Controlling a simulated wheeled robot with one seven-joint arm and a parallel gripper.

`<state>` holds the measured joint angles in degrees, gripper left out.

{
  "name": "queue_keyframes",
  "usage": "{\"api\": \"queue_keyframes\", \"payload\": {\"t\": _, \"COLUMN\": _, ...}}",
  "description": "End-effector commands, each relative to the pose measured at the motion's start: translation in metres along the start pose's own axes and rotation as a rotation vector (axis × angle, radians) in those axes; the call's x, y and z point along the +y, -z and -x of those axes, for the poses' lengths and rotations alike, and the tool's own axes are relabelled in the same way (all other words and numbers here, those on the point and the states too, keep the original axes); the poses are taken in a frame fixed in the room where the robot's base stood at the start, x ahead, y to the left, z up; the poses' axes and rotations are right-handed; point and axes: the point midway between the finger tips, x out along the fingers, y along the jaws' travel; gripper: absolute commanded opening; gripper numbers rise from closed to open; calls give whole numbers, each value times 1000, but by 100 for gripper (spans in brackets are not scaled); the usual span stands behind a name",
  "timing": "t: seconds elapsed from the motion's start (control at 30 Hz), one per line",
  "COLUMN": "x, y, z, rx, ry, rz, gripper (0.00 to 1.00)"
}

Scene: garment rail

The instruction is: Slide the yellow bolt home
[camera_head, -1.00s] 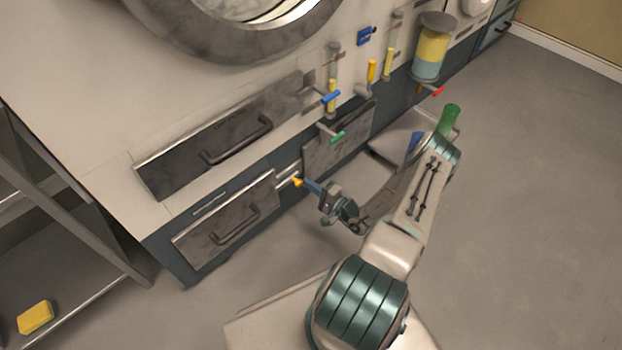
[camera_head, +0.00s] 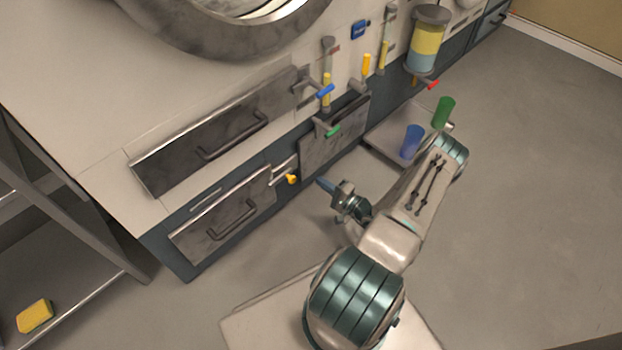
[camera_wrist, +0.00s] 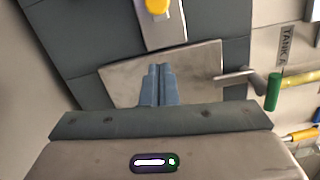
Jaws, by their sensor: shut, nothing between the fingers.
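The yellow bolt knob (camera_head: 291,179) sits on a pale metal bolt plate (camera_head: 283,168) at the right end of the lower drawer front (camera_head: 222,216). In the wrist view the yellow knob (camera_wrist: 157,6) is at the top edge, partly cut off, on its metal plate (camera_wrist: 163,32). My gripper (camera_head: 323,183) is to the right of the knob, apart from it, with a visible gap. Its blue fingers (camera_wrist: 158,72) are together and empty. In the wrist view they point toward the knob, in front of a grey metal panel (camera_wrist: 203,60).
A green-handled lever (camera_head: 327,130) and a blue-handled lever (camera_head: 322,91) stick out above the panel. A yellow sponge (camera_head: 35,316) lies on the left shelf.

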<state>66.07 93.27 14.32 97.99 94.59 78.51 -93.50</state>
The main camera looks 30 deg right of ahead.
Motion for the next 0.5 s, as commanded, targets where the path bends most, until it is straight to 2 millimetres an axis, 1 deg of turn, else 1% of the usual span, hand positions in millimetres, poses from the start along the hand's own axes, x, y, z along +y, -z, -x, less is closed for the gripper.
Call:
{"api": "queue_keyframes", "payload": {"t": 0.03, "x": -4, "y": -1, "z": 12, "rx": 2, "ry": -1, "rz": -1, "gripper": 0}}
{"api": "queue_keyframes", "payload": {"t": 0.2, "x": -3, "y": -1, "z": 42, "rx": -1, "ry": -1, "rz": 0, "gripper": 0}}
{"api": "queue_keyframes", "payload": {"t": 0.33, "x": -2, "y": -1, "z": 56, "rx": -1, "ry": 1, "rz": 0, "gripper": 0}}
{"api": "queue_keyframes", "payload": {"t": 0.5, "x": -1, "y": -1, "z": 62, "rx": -3, "ry": 1, "rz": 0, "gripper": 0}}
